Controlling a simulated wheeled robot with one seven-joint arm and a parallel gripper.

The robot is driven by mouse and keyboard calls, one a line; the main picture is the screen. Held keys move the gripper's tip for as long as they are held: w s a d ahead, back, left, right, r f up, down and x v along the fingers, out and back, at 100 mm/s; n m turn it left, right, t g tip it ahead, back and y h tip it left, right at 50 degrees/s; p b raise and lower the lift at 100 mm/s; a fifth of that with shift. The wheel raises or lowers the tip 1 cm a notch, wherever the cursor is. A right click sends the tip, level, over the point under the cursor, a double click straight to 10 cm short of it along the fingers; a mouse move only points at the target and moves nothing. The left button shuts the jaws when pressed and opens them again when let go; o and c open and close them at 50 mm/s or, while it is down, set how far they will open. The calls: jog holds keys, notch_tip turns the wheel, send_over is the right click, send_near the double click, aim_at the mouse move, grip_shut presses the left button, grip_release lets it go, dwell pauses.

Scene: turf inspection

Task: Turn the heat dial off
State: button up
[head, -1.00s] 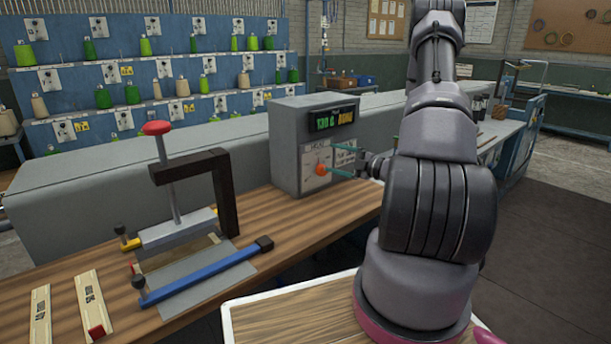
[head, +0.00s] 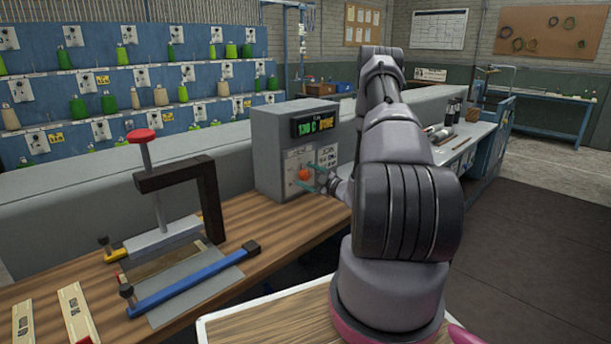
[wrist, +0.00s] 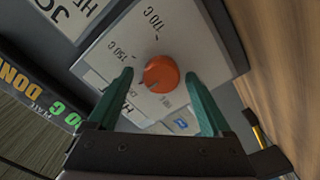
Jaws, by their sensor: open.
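The heat dial is an orange round knob (head: 305,174) on a pale plate on the front of a grey control box (head: 275,150). In the wrist view the knob (wrist: 161,74) sits between and just beyond my gripper's two green fingers, with labels such as 150 C and 170 C around it. My gripper (wrist: 163,90) is open, with a finger on each side of the knob and visible space beside it. In the head view my gripper (head: 318,178) is at the box front. The knob's pointer mark is too small to read surely.
A lit display (head: 314,123) sits above the dial plate. A clamp press with a red knob (head: 141,136) and a blue bar (head: 190,281) stand left on the wooden bench (head: 255,231). Two pale marked strips (head: 76,312) lie at the front left.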

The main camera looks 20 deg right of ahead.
jog(key=shift+w+a, duration=0.15)
jog(key=shift+w, duration=0.35)
jog(key=shift+c, duration=0.3)
grip_shut()
